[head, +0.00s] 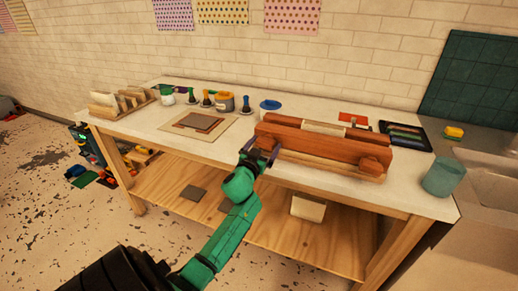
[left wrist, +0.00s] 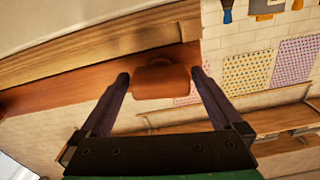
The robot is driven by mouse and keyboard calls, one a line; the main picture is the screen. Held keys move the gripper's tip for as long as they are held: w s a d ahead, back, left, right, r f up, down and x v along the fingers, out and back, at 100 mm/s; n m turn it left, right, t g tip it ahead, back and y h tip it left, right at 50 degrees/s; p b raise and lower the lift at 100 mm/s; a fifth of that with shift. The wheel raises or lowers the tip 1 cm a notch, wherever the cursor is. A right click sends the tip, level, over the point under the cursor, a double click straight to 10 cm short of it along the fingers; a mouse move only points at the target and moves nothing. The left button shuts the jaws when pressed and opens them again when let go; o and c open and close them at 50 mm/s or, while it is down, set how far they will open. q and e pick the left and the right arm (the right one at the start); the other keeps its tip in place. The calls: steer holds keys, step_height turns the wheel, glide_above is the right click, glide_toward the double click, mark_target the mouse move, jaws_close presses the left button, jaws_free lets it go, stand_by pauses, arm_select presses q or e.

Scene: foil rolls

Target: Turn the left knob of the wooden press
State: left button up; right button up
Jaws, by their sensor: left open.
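The wooden press (head: 320,147) is a long reddish-brown block on a paler base, lying across the right half of the white table. Its right knob (head: 371,165) shows on the front face. The left knob is mostly hidden behind my left gripper (head: 262,156) in the head view. In the left wrist view, a reddish-brown blocky knob (left wrist: 161,84) sits between the two open dark fingertips, with space showing on both sides. My green left arm reaches up to the press front from below. My right gripper is not in view.
The white table (head: 250,147) holds a wooden rack (head: 122,103), several small bottles and pots, and a flat board (head: 197,124) left of the press. A dark tray (head: 405,136) and teal cup (head: 443,177) stand to the right. A lower wooden shelf (head: 165,190) lies beneath.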

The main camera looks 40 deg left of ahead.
arm_select(q)
steer(key=b+v, duration=0.1)
steer(key=v, duration=1.3)
steer(key=shift+f, duration=0.1)
steer(key=s+d+f+m+g+h, duration=0.1)
steer(key=s+d+f+g, duration=0.15)
steer(key=f, duration=0.95)
steer(key=s+d+f+g+h, duration=0.1)
steer(key=d+f+g+h, duration=0.15)
steer(key=f, duration=0.95)
steer(key=s+d+f+m+g+h, duration=0.1)
steer(key=s+d+f+g, duration=0.15)
steer(key=f, duration=0.95)
steer(key=s+d+f+m+g, duration=0.1)
steer(key=s+d+f+g, duration=0.2)
steer(key=s+f, duration=0.6)
steer(key=s+d+f+m+g+h, duration=0.1)
steer(key=s+d+f+g, duration=0.2)
steer(key=s+f, duration=0.7)
steer(key=s+g, duration=0.2)
steer(key=s, duration=0.6)
steer(key=shift+f+m, duration=0.3)
steer(key=shift+m, duration=0.1)
steer(key=shift+g, duration=0.25)
